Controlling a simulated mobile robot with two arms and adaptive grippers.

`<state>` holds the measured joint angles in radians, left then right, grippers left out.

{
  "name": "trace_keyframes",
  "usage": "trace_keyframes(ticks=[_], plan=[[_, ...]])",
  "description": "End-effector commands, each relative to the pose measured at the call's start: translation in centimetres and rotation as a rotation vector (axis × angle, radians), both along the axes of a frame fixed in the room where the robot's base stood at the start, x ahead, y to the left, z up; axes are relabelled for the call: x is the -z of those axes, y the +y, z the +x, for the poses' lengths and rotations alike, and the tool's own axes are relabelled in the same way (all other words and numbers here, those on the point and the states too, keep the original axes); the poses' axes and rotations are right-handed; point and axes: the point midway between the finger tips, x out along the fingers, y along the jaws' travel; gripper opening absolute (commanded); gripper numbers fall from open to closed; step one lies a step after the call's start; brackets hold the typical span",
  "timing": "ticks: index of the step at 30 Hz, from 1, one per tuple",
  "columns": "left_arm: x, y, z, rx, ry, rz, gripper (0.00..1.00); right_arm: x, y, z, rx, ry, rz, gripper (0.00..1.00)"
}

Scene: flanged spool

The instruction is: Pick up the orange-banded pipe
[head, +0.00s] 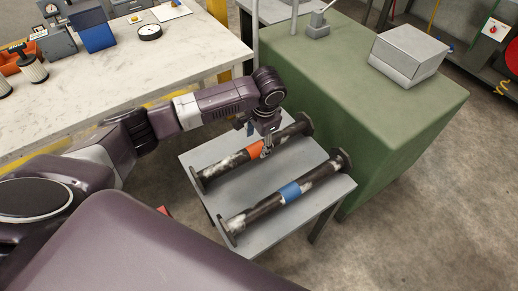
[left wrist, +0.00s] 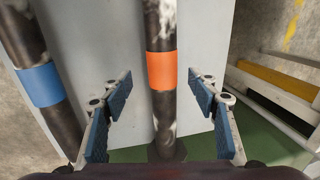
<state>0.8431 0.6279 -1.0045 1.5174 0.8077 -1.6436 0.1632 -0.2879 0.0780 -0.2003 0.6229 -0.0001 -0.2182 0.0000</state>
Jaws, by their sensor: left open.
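The orange-banded pipe (head: 222,169) is a dark, worn tube with end flanges, lying on a small grey table (head: 330,203). In the left wrist view its orange band (left wrist: 161,70) lies midway between my finger pads. My left gripper (head: 265,146) is over the pipe, by the orange band; in the left wrist view the gripper (left wrist: 161,98) is open, its blue pads apart on either side of the pipe with gaps visible. How far the pads are above or down beside the pipe is hard to tell. My right gripper is not in view.
A similar blue-banded pipe (head: 290,191) lies parallel on the same table, nearer me. A green cabinet (head: 400,125) with a grey box (head: 408,50) stands close behind at the right. A pale workbench (head: 100,90) with tools stands at the left.

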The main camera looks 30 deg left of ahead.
Motion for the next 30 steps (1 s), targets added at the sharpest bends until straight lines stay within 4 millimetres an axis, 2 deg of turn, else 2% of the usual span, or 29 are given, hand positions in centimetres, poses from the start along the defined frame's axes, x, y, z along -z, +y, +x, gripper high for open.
trace_keyframes(ticks=[9,18,26,30], plan=[[3.1,0.9,0.4,-0.005,0.003,0.005,0.54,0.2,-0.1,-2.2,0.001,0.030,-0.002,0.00],[7.1,1.7,0.7,-0.004,0.002,0.006,0.54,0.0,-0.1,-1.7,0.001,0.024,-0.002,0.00],[7.5,1.8,0.7,-0.003,0.000,0.006,0.54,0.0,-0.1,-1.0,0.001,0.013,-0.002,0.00],[7.4,1.8,0.7,-0.003,0.000,0.005,0.41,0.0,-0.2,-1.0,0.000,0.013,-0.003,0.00]])
